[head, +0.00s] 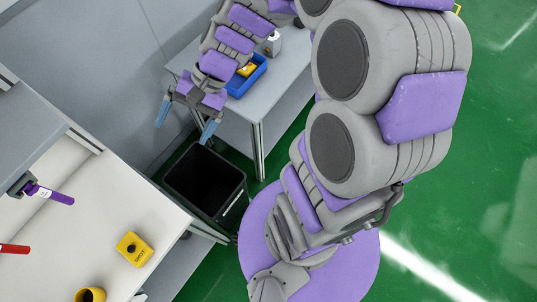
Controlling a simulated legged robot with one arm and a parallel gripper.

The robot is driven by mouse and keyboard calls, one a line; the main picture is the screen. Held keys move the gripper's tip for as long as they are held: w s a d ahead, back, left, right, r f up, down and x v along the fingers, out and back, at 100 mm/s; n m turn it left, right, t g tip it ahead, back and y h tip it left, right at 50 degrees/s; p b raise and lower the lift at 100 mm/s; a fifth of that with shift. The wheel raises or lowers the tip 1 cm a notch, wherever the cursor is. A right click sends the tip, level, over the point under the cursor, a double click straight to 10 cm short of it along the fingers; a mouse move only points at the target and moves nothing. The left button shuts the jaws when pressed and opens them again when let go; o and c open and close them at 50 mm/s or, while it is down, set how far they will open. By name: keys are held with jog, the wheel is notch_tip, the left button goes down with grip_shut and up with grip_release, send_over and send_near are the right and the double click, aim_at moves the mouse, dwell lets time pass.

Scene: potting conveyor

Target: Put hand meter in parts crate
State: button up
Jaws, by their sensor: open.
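The blue parts crate (262,67) is on a grey table at the top centre, partly covered by my arm. A small yellow and dark thing, which looks like the hand meter (246,69), lies inside the crate; part of it is hidden by my arm. My gripper (186,122) is open and empty, with its two blue-tipped fingers spread. It is in front and to the left of the crate in the picture, apart from it, and appears above the area by the black bin.
On the pale worktop (85,215) are a yellow box with a dark round top (134,249) and a yellow cup (90,295). A purple cylinder (50,194) juts out at left. A grey object (272,44) stands behind the crate. Green floor is clear at right.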

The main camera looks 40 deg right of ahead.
jog(key=s+d+n+h, duration=0.3)
jog(key=s+d+h, duration=0.1)
jog(key=s, duration=0.5)
jog(key=s+d+r+n+h, duration=0.1)
jog(key=s+d+n+h, duration=0.3)
jog(key=s, duration=0.4)
jog(key=shift+s+d+r+g+h, duration=0.2)
jog(key=shift+s+d+g+h, duration=0.25)
jog(key=shift+d, duration=0.35)
